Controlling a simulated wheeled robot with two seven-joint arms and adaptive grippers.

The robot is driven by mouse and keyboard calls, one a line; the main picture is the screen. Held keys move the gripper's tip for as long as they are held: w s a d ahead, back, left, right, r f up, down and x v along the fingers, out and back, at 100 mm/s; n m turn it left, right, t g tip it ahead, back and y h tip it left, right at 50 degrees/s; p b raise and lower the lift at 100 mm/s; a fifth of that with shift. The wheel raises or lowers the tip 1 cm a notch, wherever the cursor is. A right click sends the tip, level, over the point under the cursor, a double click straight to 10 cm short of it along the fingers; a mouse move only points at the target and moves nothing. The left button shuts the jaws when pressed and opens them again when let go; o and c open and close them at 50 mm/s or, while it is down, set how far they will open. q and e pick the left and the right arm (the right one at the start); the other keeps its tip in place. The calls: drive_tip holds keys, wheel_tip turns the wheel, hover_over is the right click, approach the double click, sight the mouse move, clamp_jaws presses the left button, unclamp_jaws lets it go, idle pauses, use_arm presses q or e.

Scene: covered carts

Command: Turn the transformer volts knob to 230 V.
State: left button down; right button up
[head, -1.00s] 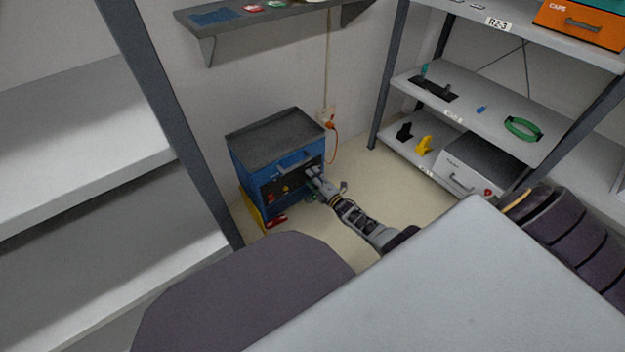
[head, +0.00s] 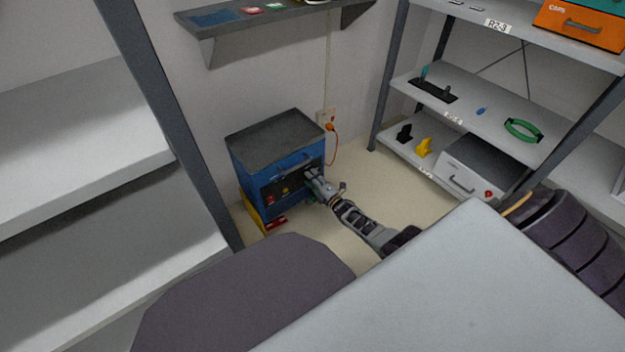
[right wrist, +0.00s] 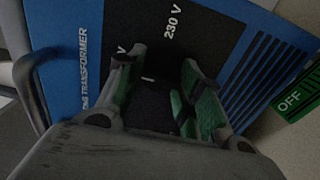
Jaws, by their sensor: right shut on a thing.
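The blue transformer cart (head: 250,172) stands against the back wall, with a dark front panel. My right gripper (head: 308,174) is at the right part of that panel. In the right wrist view, the black panel carries a white "230 V" label (right wrist: 172,22) and a second "V" label partly hidden by a finger. My right gripper (right wrist: 160,92) has its green-padded fingers on either side of the dark volts knob (right wrist: 150,100) and is shut on it. A short white mark (right wrist: 148,79) shows at the knob's far edge. My left gripper is not in view.
An orange plug and cord (head: 331,127) hang at the wall right of the cart. A shelf rack (head: 470,110) stands to the right, and a grey wall shelf (head: 270,22) is above. A green "OFF" label (right wrist: 290,103) shows in the right wrist view. Floor right of the cart is clear.

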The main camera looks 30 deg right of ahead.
drive_tip(key=shift+m, duration=0.4)
drive_tip(key=shift+m+b, duration=0.95)
drive_tip(key=shift+m, duration=7.55)
drive_tip(key=o, duration=1)
drive_tip(key=shift+s, duration=0.15)
